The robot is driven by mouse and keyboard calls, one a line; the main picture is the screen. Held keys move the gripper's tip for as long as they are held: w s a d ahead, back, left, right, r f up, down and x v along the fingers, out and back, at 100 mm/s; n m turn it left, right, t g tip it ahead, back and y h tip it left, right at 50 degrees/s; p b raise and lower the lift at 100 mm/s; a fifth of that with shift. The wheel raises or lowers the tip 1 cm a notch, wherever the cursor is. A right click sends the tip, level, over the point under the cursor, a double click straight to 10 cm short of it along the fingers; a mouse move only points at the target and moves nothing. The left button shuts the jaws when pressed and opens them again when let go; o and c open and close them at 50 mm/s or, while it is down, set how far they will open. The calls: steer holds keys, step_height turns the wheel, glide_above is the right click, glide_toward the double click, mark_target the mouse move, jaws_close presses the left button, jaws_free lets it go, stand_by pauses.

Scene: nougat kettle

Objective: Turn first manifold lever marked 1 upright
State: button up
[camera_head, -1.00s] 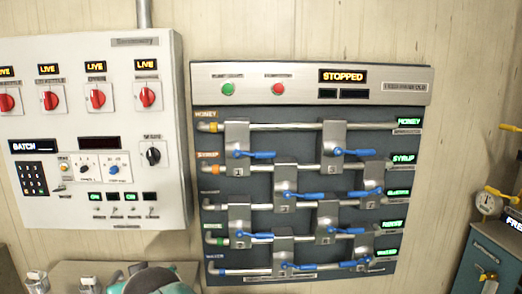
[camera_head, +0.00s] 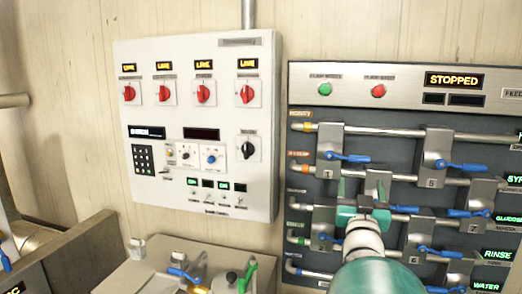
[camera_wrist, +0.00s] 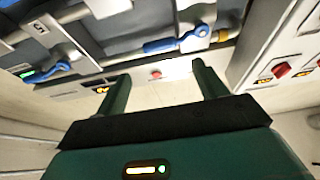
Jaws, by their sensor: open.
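The lever marked 1 has a blue handle (camera_head: 348,157) that lies about level, pointing right from its grey valve block (camera_head: 329,145) at the manifold's upper left. In the wrist view, seen upside down, a blue handle (camera_wrist: 172,44) lies just beyond my fingertips, with its grey pivot block (camera_wrist: 195,15). My gripper (camera_head: 361,190) is in front of the manifold, just below the lever 1 handle in the head view. In the wrist view my gripper (camera_wrist: 162,72) has its two green fingers spread, with nothing between them. My forearm hides part of the lower manifold.
The lever marked 5 (camera_head: 447,164) is level to the right. Other blue levers, such as one at the middle right (camera_head: 468,213), stand out below. A white control cabinet (camera_head: 196,130) is on the left. A lower bench (camera_head: 180,265) carries fittings.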

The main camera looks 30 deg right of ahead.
mark_target(359, 160)
steer(key=x, duration=1.3)
steer(key=shift+w+d+r, duration=0.15)
steer(key=shift+w+d, duration=0.05)
steer(key=c, duration=1.4)
